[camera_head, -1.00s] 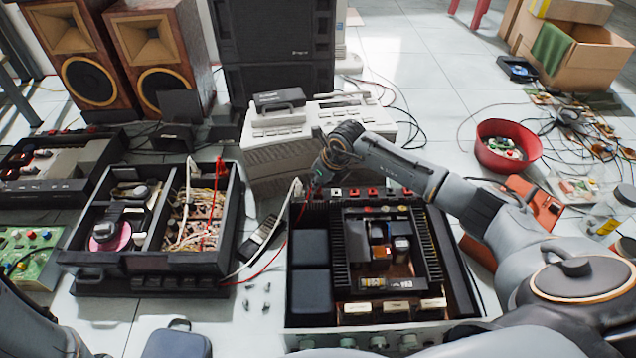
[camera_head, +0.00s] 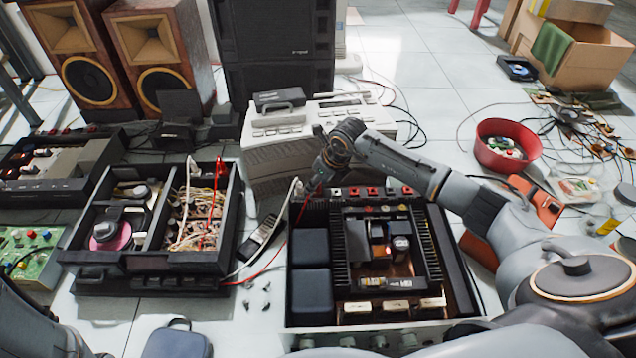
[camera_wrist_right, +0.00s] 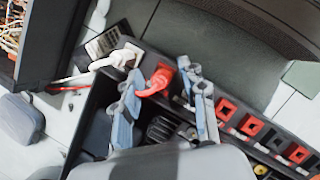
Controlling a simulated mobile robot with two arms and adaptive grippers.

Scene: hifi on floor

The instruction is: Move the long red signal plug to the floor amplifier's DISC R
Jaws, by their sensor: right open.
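The red plug (camera_wrist_right: 160,77) with its red cable stands at the left end of the socket row on the floor amplifier's back edge, in the right wrist view. My right gripper (camera_wrist_right: 163,98) is open, one finger on each side of the red plug, with a gap on both sides. In the head view the gripper (camera_head: 318,184) is over the back left corner of the open black amplifier (camera_head: 462,265). A white plug (camera_wrist_right: 122,58) sits just left of the red one. Red and dark sockets (camera_wrist_right: 250,126) continue to the right; their labels are not readable. My left gripper is out of view.
A light grey machine (camera_head: 275,155) stands close behind the amplifier. A black case (camera_head: 150,262) with wires is to the left, and a dark handset (camera_head: 262,230) lies between. The red cable (camera_head: 270,266) crosses the floor there. A red bowl (camera_head: 505,150) is at right.

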